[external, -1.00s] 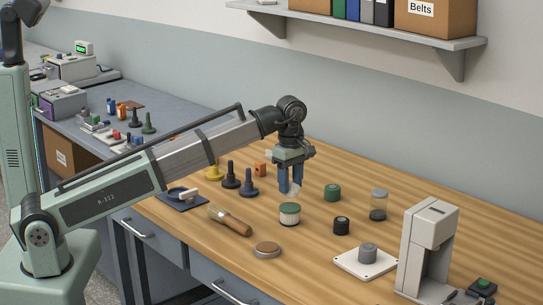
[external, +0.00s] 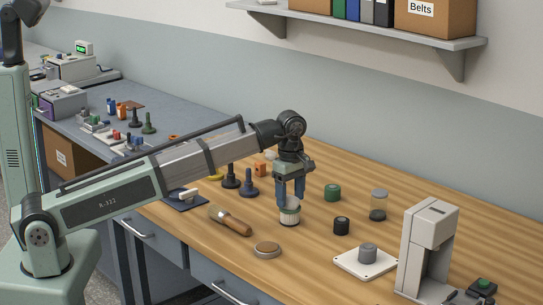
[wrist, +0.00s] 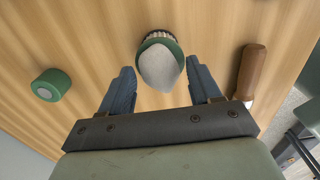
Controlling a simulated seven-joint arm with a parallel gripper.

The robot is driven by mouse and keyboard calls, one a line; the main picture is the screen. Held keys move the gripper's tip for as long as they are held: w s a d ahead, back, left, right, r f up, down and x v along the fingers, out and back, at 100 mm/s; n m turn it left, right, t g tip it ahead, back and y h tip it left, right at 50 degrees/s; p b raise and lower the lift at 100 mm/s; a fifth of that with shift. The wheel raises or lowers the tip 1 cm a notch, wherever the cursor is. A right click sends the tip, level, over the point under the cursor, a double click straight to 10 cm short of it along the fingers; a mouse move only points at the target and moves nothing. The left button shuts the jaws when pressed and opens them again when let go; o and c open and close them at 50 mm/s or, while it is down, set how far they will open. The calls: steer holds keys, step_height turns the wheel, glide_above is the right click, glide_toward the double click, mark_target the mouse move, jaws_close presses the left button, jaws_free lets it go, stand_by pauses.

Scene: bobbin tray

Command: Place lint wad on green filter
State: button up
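The pale grey lint wad (wrist: 161,69) sits on the green top of the filter (wrist: 143,44) in the wrist view. In the external view the filter (external: 289,217) stands upright on the wooden bench, its pleated white side showing and its top mostly hidden by my fingers. My gripper (external: 289,205) points down just over the filter. In the wrist view its blue fingers (wrist: 161,79) are spread to either side of the wad, with a gap visible at each side. The wad is hidden in the external view.
A brush with a wooden handle (external: 232,221) lies left of the filter, and a round disc (external: 267,250) lies in front. A green spool (external: 332,192), black spool (external: 341,226) and jar (external: 378,206) stand to the right. A grey press (external: 427,245) stands at far right.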

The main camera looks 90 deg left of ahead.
mark_target(290, 196)
steer(key=shift+o, duration=0.5)
steer(key=shift+r, duration=0.1)
step_height(290, 196, up, 12)
steer(key=shift+r, duration=0.1)
stand_by(0.6)
